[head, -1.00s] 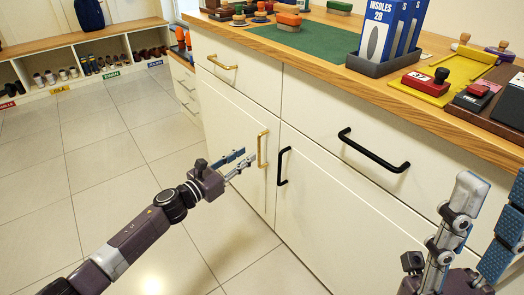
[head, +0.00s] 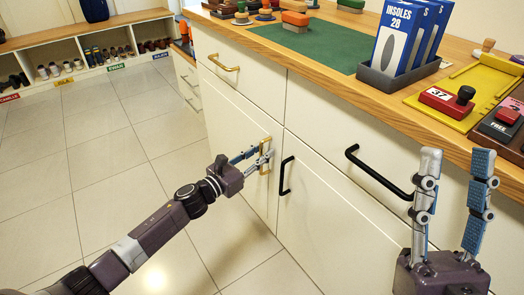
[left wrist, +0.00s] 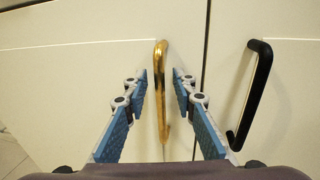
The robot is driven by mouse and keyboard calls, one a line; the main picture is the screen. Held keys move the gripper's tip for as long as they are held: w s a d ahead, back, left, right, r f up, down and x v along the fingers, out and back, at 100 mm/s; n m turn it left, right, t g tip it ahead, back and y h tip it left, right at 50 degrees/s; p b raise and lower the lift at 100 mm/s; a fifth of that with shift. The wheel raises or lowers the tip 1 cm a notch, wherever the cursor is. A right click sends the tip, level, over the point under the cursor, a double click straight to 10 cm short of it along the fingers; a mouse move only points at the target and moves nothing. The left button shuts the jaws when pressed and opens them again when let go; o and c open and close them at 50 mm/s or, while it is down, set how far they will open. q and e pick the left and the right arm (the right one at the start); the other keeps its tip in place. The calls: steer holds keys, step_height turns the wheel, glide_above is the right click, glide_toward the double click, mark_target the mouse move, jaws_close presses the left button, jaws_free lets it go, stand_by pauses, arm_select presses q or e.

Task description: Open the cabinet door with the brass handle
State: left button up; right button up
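The cabinet door (head: 232,142) with the brass handle (head: 266,156) is closed, flush with the front. The handle is a vertical brass bar near the door's right edge; it also shows in the left wrist view (left wrist: 161,85). My left gripper (head: 257,152) is at the handle with its fingers open, one on each side of the bar. In the left wrist view, gaps show between the bar and both fingertips. My right gripper (head: 455,160) is open and empty, fingers pointing up, in front of the right-hand cabinet front.
A black vertical handle (head: 286,175) sits on the neighbouring door, close right of the brass one. A brass drawer handle (head: 224,63) is above, and a black drawer handle (head: 378,172) to the right. The tiled floor (head: 130,150) at left is clear.

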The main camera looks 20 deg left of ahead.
arm_select(q)
steer(key=shift+c, duration=0.6)
jaws_close()
